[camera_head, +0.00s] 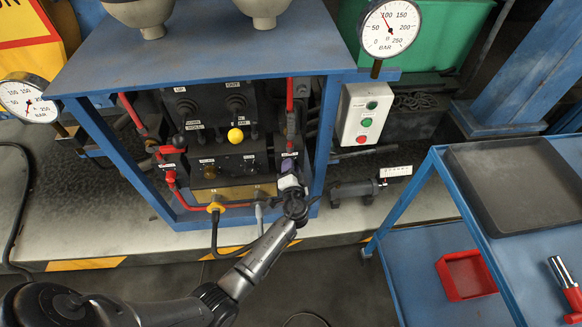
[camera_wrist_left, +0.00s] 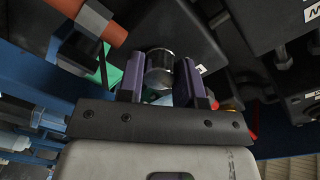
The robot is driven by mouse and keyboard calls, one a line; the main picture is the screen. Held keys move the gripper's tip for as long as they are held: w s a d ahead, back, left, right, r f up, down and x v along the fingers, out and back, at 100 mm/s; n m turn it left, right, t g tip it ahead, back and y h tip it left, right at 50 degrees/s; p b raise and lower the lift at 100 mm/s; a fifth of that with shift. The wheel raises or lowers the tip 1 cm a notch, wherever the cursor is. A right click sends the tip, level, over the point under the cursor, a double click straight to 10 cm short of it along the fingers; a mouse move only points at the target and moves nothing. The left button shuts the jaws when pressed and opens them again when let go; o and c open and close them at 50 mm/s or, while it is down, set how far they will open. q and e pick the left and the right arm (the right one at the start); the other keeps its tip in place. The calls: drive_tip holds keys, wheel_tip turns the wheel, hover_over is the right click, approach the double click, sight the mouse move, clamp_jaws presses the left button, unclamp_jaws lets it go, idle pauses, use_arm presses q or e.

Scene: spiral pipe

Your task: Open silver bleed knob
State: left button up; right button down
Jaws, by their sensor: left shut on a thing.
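The silver bleed knob (camera_wrist_left: 159,66) is a short metal cylinder. It sits between the two purple fingers of my left gripper (camera_wrist_left: 160,80) in the left wrist view, and the gripper is shut on it. In the head view my left gripper (camera_head: 289,165) reaches to the right side of the black control panel (camera_head: 225,165), below a red vertical pipe. The knob itself is hidden there behind the gripper. My right gripper is not in view.
A blue frame (camera_head: 318,150) surrounds the panel. A button box (camera_head: 362,115) is on the right. A blue cart (camera_head: 465,210) carries a dark tray (camera_head: 450,152) and a red bin (camera_head: 442,270). Gauges (camera_head: 390,28) flank the frame.

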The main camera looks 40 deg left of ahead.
use_arm(q)
drive_tip(key=m+p, duration=0.1)
drive_tip(key=m, duration=0.4)
drive_tip(key=shift+p, duration=0.4)
drive_tip(key=shift+m+g+p, duration=0.3)
drive_tip(key=shift+m+p, duration=0.35)
drive_tip(key=shift+m, duration=1.05)
drive_tip(key=o, duration=0.9)
drive_tip(key=shift+o, duration=0.2)
